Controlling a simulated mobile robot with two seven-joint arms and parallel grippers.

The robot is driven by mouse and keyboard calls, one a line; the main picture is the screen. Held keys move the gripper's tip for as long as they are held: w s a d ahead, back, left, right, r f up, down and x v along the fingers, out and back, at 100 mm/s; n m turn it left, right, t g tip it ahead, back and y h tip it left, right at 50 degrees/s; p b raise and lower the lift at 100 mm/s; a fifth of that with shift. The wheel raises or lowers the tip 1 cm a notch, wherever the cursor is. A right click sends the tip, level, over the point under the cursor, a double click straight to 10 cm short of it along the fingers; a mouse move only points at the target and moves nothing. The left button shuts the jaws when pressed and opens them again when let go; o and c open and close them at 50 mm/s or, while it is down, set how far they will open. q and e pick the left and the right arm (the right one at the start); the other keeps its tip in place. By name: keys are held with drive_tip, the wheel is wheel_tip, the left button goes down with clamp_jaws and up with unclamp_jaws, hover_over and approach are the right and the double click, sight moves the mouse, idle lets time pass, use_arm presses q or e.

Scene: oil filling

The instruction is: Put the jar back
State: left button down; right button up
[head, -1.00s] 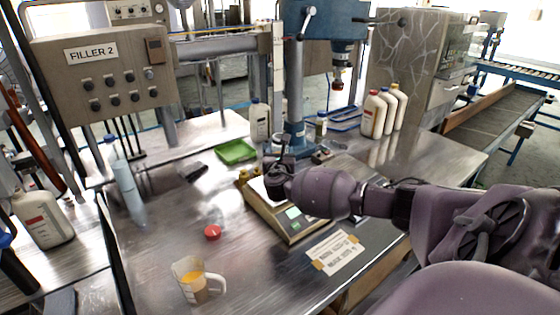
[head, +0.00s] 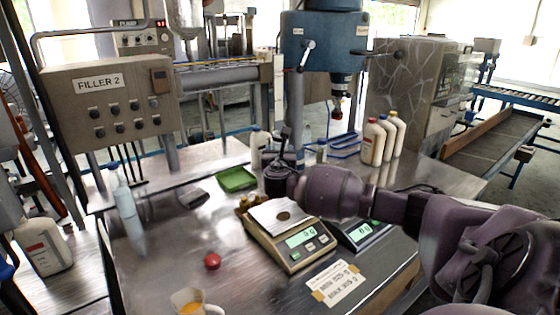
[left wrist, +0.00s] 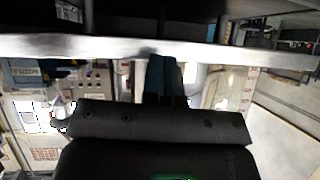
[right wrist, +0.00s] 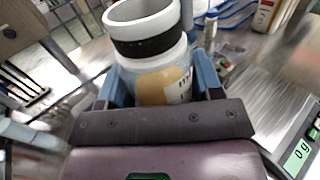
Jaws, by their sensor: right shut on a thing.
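The jar (right wrist: 150,50) shows in the right wrist view, with a wide white rim, a black band and an amber patch beside a label. My right gripper (right wrist: 165,85) is shut on it, with a blue finger on each side, and the jar looks upright. In the head view my right gripper (head: 280,178) is behind the front scale (head: 290,238), off its pan; the jar is mostly hidden there by the gripper. My left gripper (left wrist: 164,78) shows only in the left wrist view, with its blue fingers together and nothing seen between them.
A second scale (head: 362,232) stands right of the front one. A green tray (head: 237,179), a red cap (head: 212,261) and a measuring cup (head: 192,303) are on the steel table. White bottles (head: 375,142) stand at the back right; the blue press (head: 322,45) rises behind my gripper.

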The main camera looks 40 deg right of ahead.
sight(280, 146)
use_arm(q)
drive_tip(key=shift+w+r, duration=0.2)
drive_tip(key=shift+r, duration=0.1)
use_arm(e)
drive_tip(key=shift+r, duration=1.6)
